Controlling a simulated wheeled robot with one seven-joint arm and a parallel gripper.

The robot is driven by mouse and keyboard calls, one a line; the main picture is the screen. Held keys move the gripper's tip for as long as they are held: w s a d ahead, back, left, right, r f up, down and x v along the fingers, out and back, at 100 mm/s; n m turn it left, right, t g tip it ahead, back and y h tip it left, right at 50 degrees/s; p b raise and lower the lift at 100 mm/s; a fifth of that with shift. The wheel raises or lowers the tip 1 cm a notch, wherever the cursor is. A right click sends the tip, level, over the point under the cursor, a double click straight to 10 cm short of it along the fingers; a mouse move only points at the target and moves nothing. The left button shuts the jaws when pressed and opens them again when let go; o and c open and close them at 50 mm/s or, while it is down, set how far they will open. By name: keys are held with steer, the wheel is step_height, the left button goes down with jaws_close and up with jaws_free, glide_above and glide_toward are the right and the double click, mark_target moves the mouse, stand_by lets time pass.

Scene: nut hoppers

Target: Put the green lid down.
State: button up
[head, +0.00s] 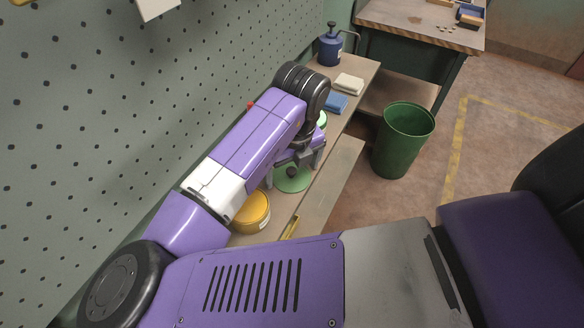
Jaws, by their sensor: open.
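The green lid (292,183) is a flat round disc with a dark knob on top, lying on or just above the narrow wooden bench in the head view. My gripper (294,168) is over it, with its fingers apart on either side of the knob. My arm and gripper hide part of the lid's far side. I cannot tell whether the fingers touch the knob, or what lies directly under the lid.
A yellow round container (252,213) stands nearer on the bench (338,168). Farther along are a blue cloth (335,102), a white cloth (349,84) and a blue pump can (330,48). A green bin (402,142) stands on the floor right. A pegboard wall (130,110) borders the left.

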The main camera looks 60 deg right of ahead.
step_height(320, 180, up, 11)
steer(key=s, duration=0.1)
steer(key=s+d+r+n+h, duration=0.1)
steer(key=d+r+n+h, duration=0.3)
steer(key=d, duration=0.5)
steer(key=s+d+r+n+h, duration=0.2)
steer(key=d+r+n+h, duration=0.1)
steer(key=d+r+h, duration=0.4)
steer(key=w+d+r+n+t+h, duration=0.2)
steer(key=w+r+n+t+h, duration=0.35)
steer(key=n, duration=0.55)
steer(key=n+t+y, duration=1)
steer(key=n+y, duration=0.1)
steer(key=n, duration=0.9)
glide_above(294, 181)
steer(key=w, duration=0.4)
step_height(294, 181, down, 14)
steer(key=s+a+f+n+g+y, duration=0.1)
steer(key=s+a+f+n+y, duration=0.1)
steer(key=s+a, duration=0.7)
steer(key=s+a+f+n+g+y, duration=0.1)
steer(key=s+a+f+n+y, duration=0.1)
steer(key=s+a+f+y, duration=0.2)
steer(key=s+a+f, duration=0.3)
steer(key=s+a, duration=0.2)
steer(key=s, duration=0.3)
steer(key=shift+s, duration=0.15)
